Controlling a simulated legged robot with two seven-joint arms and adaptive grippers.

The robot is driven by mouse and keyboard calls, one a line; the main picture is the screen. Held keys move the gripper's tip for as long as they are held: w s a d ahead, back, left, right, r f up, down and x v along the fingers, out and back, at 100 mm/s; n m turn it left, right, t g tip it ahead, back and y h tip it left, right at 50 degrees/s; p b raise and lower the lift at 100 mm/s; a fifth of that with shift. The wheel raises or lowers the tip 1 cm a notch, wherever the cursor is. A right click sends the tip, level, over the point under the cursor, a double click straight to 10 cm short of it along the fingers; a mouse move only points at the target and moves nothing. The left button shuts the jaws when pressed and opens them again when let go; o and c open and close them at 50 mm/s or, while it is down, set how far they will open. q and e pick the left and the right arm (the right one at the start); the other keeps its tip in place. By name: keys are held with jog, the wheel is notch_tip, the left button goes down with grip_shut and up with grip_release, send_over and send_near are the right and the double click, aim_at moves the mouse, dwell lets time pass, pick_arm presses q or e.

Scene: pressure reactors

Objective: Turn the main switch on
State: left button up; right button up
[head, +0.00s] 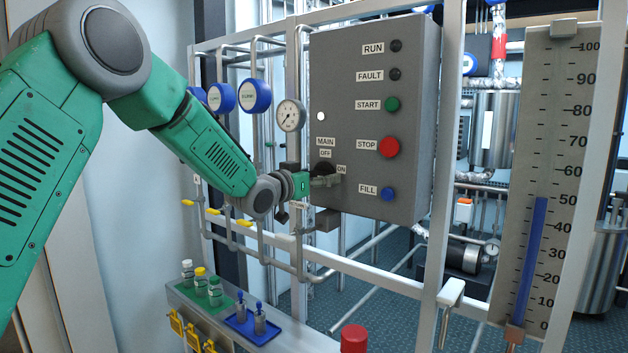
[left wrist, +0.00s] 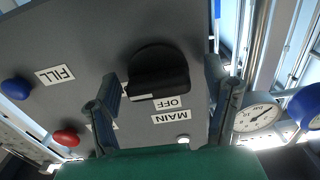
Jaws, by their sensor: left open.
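The main switch is a black rotary knob (head: 323,167) low on the left of the grey control box, under the MAIN and OFF labels, with ON to its right. My left gripper (head: 326,181) is at the knob and partly covers it in the head view. In the left wrist view, which is upside down, the black knob (left wrist: 158,75) shows between the two spread fingers of my left gripper (left wrist: 164,76). There is a gap on each side, and the fingers do not clamp it. I cannot tell for certain which label the knob points to. My right gripper is not seen.
The grey box (head: 350,75) also carries the green START button (head: 392,104), red STOP button (head: 389,147) and blue FILL button (head: 388,194). Gauges (head: 290,115) and pipes are left of it. A shelf with vials (head: 215,290) is below. A level scale (head: 548,170) stands right.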

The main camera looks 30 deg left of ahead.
pick_arm(q)
jog(key=s+a, duration=0.1)
jog(key=s, duration=1)
jog(key=shift+s, duration=0.35)
jog(key=shift+f, duration=0.1)
